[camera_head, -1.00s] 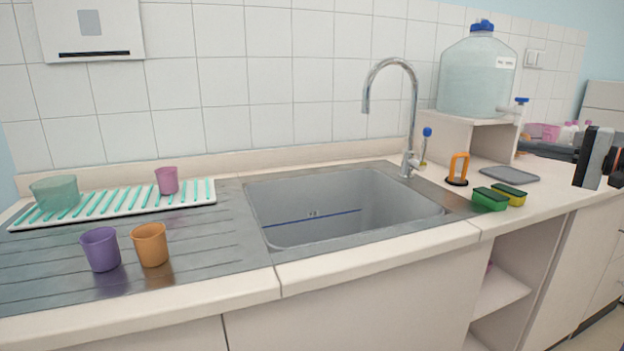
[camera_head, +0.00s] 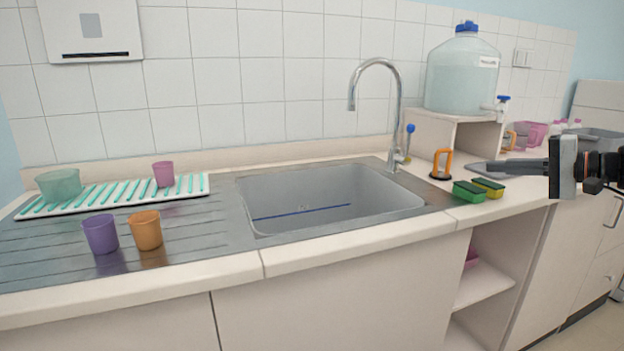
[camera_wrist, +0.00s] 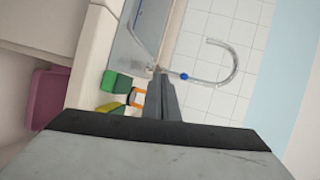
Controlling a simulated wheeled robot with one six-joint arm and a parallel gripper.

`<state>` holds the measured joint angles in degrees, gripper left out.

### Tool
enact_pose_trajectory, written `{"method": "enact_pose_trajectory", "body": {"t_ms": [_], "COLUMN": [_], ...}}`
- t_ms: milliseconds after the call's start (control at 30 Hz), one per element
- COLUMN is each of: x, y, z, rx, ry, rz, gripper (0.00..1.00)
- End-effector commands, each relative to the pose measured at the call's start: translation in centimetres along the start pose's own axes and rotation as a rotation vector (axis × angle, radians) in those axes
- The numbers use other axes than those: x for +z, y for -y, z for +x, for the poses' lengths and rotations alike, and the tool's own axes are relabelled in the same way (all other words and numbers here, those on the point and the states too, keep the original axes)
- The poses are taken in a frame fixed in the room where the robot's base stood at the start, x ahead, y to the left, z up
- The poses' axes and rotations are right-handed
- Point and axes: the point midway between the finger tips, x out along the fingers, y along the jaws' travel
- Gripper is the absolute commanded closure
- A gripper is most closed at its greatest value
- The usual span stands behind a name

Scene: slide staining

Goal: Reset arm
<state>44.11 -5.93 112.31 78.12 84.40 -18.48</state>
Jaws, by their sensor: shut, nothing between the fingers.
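My gripper (camera_head: 486,164) reaches in from the right edge of the head view, in front of the counter's right part. Its dark fingers point left and are shut together with nothing between them. In the wrist view the closed fingers (camera_wrist: 160,84) point toward the tap (camera_wrist: 226,62), with the green sponge (camera_wrist: 117,82) and the orange-handled item (camera_wrist: 135,97) beside them. In the head view the fingertips appear to the right of the orange-handled item (camera_head: 442,163). The fingers partly cover the grey mat (camera_head: 480,170) behind them.
A sink (camera_head: 330,195) lies mid-counter. Purple (camera_head: 101,234) and orange (camera_head: 146,230) cups stand left of it, before a drying rack (camera_head: 120,200) with a green bowl (camera_head: 60,185) and a pink cup (camera_head: 163,174). Green (camera_head: 468,191) and yellow (camera_head: 489,187) sponges and a water tank (camera_head: 462,75) are right.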

Motion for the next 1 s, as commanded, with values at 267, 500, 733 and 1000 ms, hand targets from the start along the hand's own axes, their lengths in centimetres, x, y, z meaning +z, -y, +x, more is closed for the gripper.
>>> {"method": "enact_pose_trajectory", "body": {"t_ms": [267, 500, 733, 1000], "x": [10.0, 19.6, 27.0, 31.8], "y": [-4.1, -10.1, -16.2, -22.5], "z": [4.2, 5.1, 3.1, -1.1], "rx": [0.24, 0.508, 0.747, 0.965], "ry": [0.111, 0.197, 0.246, 0.254], "rz": [-0.044, -0.155, -0.336, -0.623], "gripper": [1.0, 1.0, 1.0, 1.0]}}
